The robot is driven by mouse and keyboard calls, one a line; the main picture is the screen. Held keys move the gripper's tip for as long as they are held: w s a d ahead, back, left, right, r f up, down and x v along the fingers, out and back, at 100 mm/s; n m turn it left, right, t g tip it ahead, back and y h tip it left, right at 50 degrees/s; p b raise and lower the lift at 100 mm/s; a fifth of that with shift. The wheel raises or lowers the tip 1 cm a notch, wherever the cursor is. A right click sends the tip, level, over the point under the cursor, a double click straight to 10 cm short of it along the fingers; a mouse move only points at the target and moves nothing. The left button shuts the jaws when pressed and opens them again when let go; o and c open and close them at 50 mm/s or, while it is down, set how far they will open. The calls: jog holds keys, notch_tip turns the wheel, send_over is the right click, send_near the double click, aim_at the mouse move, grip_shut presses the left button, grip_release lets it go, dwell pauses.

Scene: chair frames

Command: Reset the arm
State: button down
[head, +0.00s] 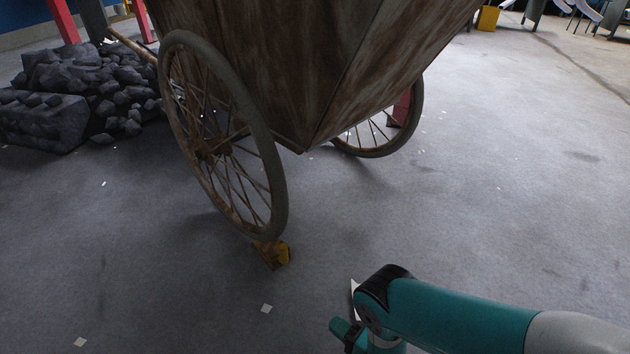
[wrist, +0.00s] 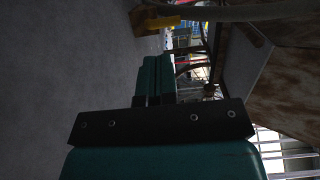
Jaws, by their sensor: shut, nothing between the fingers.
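My gripper (wrist: 155,75) shows in the wrist view as teal fingers beyond a dark crossbar. The fingers are together, with nothing between them. In the head view my teal arm reaches in from the lower right, and its end is low in the picture, over the grey floor (head: 180,310). I cannot make out the fingertips there. The arm is apart from the cart in front of it.
A rusty, two-wheeled cart (head: 300,70) stands ahead, its near wheel (head: 275,190) by a yellow-brown block (head: 272,254). The block also shows in the wrist view (wrist: 152,20). Dark rocks (head: 75,95) lie left. The floor at right is largely clear.

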jog(key=w+a+r+m+t+h+p, duration=0.1)
jog(key=w+r+h, duration=0.2)
jog(key=w+r, duration=0.45)
jog(key=w+a+r+t+h+p, duration=0.1)
jog(key=w+a+r+h+p, duration=0.15)
jog(key=w+r, duration=0.55)
jog(key=w+d+r+n+g+h+p, duration=0.1)
jog(key=w+r+g+h, duration=0.1)
jog(key=r, duration=0.7)
jog(key=w+d+r+n+g+h+p, duration=0.1)
jog(key=w+d+r+h, duration=0.1)
jog(key=r, duration=0.6)
jog(key=s+d+r+n+g+p, duration=0.1)
jog(key=s+d+r+n+g, duration=0.1)
jog(key=s+r, duration=0.5)
jog(key=s+d+r+n+g+p, duration=0.1)
jog(key=s+r+n+g, duration=0.2)
jog(key=r, duration=0.7)
jog(key=s+d+r+n+g+p, duration=0.1)
jog(key=s+d+r+n+g, duration=0.2)
jog(key=s, duration=0.5)
jog(key=s+d+r+n+g+p, duration=0.1)
jog(key=s+d+r+n, duration=0.15)
jog(key=s+r, duration=0.45)
jog(key=s+d+r+n+g+p, duration=0.1)
jog(key=s+r+n, duration=0.25)
jog(key=s, duration=0.45)
notch_tip(320, 180, up, 37)
jog(key=p, duration=3.7)
jog(key=shift+p, duration=0.4)
